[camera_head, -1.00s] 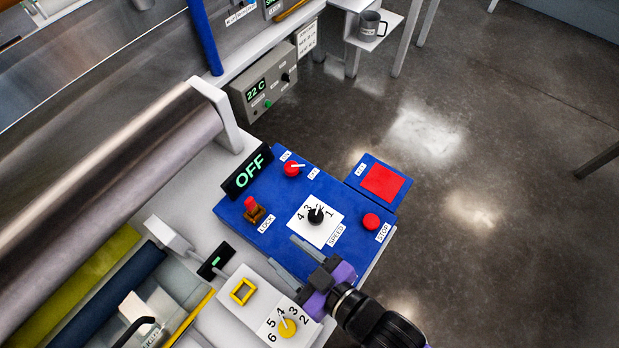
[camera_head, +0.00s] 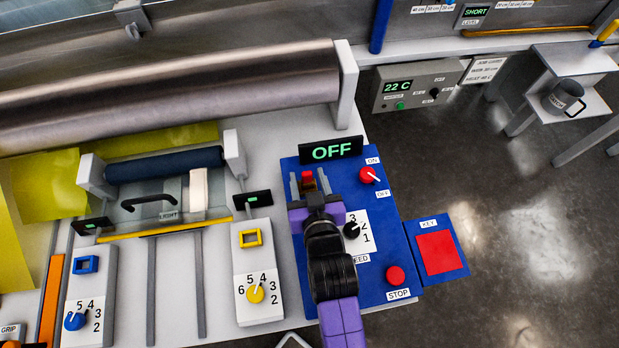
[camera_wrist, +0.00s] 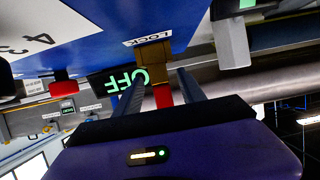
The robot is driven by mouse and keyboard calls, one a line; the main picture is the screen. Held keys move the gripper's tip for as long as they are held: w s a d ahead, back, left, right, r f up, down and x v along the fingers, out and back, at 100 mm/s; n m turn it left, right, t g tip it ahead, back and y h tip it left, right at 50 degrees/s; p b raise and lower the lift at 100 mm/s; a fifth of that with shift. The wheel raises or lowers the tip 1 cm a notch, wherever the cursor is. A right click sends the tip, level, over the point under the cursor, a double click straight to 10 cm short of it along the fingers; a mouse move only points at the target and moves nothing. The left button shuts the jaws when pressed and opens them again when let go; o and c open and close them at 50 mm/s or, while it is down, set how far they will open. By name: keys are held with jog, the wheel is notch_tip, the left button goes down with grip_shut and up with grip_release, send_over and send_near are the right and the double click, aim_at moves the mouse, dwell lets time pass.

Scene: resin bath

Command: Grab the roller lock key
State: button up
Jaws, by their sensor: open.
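The roller lock key (camera_head: 308,176) has a red handle and stands in its brown lock at the upper left of the blue control panel (camera_head: 385,262). In the wrist view, the red key (camera_wrist: 163,96) sticks out of the brown lock block (camera_wrist: 155,55) beside the LOCK label. My gripper (camera_head: 309,184) is open, with one finger on each side of the key. In the wrist view, my gripper's (camera_wrist: 160,92) fingers also flank the red handle with visible gaps. My gripper hides part of the lock and its label in the head view.
The OFF display (camera_head: 332,150) stands just behind the key. The red on/off switch (camera_head: 369,175), black speed knob (camera_head: 351,230) and red stop button (camera_head: 395,275) are to the right. A blue KEY pad with a red square (camera_head: 437,253) adjoins the panel.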

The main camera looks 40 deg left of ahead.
jog(key=shift+x, duration=1.55)
grip_shut()
jog(key=shift+r, duration=0.1)
jog(key=shift+r, duration=0.1)
